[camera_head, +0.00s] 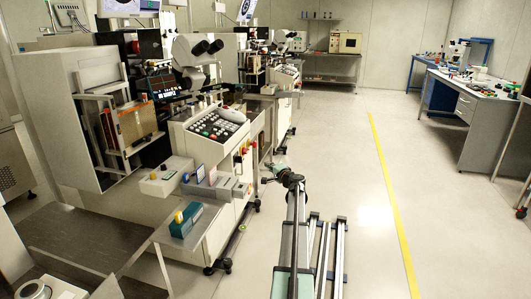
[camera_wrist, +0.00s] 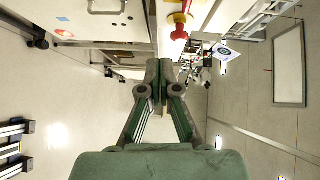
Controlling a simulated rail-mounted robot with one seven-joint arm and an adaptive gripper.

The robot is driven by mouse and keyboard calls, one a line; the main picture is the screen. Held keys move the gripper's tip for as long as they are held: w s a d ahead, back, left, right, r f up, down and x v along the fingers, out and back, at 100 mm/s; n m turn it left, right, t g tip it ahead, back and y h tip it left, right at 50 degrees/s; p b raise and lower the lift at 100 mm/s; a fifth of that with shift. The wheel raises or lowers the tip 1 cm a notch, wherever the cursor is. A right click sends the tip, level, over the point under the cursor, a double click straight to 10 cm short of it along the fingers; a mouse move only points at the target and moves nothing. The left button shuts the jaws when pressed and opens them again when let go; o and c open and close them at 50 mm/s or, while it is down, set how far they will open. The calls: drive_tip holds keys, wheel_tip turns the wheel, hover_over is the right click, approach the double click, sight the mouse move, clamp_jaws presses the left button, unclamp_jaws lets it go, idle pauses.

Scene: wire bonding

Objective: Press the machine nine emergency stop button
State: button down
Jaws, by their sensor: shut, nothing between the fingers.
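A red mushroom-shaped emergency stop button (camera_wrist: 180,32) on a yellow housing (camera_wrist: 178,17) shows at the top of the wrist view. No machine number can be read beside it. My gripper (camera_wrist: 159,63) is shut and empty. Its fingertips lie just below and left of the button in the wrist view, with a visible gap between them. In the head view my gripper (camera_head: 268,178) is in front of the near machine's right side. A small red button (camera_head: 250,144) shows on that machine's side there; I cannot tell whether it is the same one.
The near machine (camera_head: 206,131) has a sloped button panel and a microscope. More machines line the left wall. The floor (camera_head: 335,150) to the right is clear up to the yellow line (camera_head: 388,182).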

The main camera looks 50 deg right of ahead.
sight(253, 144)
drive_tip(key=d+m+h, duration=0.1)
drive_tip(key=d+r+m+h, duration=0.1)
drive_tip(key=d, duration=0.1)
drive_tip(key=d+r+m, duration=0.1)
drive_tip(key=shift+s+d+r+h, duration=0.1)
drive_tip(key=shift+s+d+h, duration=0.05)
drive_tip(key=shift+s+h, duration=0.25)
drive_tip(key=shift+w, duration=0.1)
drive_tip(key=w+a+x, duration=0.1)
drive_tip(key=a+x, duration=0.1)
drive_tip(key=x, duration=1)
drive_tip(key=shift+w, duration=0.5)
drive_tip(key=shift+a, duration=0.1)
